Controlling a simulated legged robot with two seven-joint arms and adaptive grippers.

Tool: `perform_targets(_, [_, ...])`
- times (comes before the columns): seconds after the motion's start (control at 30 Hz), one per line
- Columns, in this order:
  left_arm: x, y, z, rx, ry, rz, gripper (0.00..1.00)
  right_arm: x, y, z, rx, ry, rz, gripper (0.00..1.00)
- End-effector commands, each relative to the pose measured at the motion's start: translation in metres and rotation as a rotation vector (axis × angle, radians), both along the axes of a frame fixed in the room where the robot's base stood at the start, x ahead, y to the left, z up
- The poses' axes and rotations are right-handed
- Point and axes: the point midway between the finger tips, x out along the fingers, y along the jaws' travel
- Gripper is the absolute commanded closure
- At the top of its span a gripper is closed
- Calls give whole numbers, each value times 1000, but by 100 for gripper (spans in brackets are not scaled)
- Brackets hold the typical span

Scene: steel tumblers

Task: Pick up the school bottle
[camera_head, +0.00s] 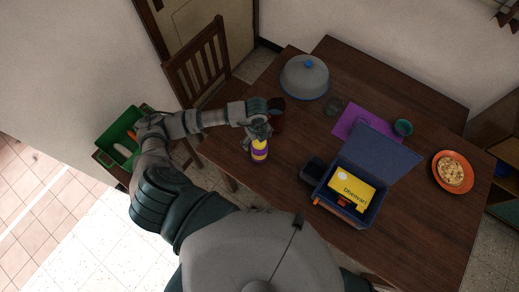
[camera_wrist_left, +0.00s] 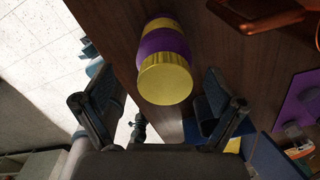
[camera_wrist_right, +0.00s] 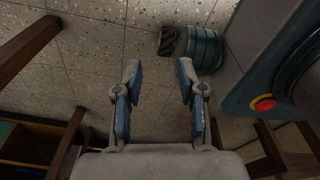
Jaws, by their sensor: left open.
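The school bottle (camera_head: 260,152), yellow and purple, stands near the table's left front edge in the head view. My left gripper (camera_head: 259,137) is just above and behind it, partly covering its top. In the left wrist view the bottle (camera_wrist_left: 165,78) shows its yellow cap between the two spread fingers, with a visible gap on each side. The left gripper is open and holds nothing. My right gripper (camera_wrist_right: 158,82) is open and empty in the right wrist view, low over the floor and away from the table.
A chair (camera_head: 197,65) stands at the left.

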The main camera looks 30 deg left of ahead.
Motion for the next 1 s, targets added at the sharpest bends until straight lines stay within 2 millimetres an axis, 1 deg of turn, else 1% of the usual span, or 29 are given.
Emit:
perform_targets(0.13, [2,-8,-22,0,6,0,5,-5,-1,6,-2,8,1,60])
perform_targets(0.2, [3,-8,-33,1,4,1,5,-11,-2,5,-3,16,1,60])
perform_targets(0.3, [2,-8,-43,0,4,0,5,-19,-2,5,-3,28,1,60])
perform_targets(0.4, [3,-8,-46,0,2,-1,5,-23,-2,5,-4,34,1,60])
perform_targets(0.53, [3,-8,-46,0,1,-1,5,-22,-2,5,-4,33,1,60])
perform_targets(0.57, [3,-8,-46,0,2,-1,8,-22,-2,5,-4,32,1,60])
perform_targets(0.6, [3,-8,-46,0,2,-1,18,-21,-2,5,-4,31,1,60])
perform_targets(0.67, [3,-8,-46,0,2,0,33,-20,-2,5,-4,30,1,60])
perform_targets(0.7, [3,-8,-46,0,2,0,43,-19,-2,5,-3,29,1,60])
perform_targets(0.77, [3,-8,-46,0,2,0,58,-18,-2,5,-3,27,1,60])
perform_targets(0.8, [3,-8,-46,0,2,0,68,-17,-2,5,-4,26,1,60])
perform_targets(0.83, [3,-8,-46,0,2,0,72,-17,-2,5,-3,25,1,60])
perform_targets(1.0, [3,-8,-46,0,2,0,72,-16,-1,5,-3,24,0,60])
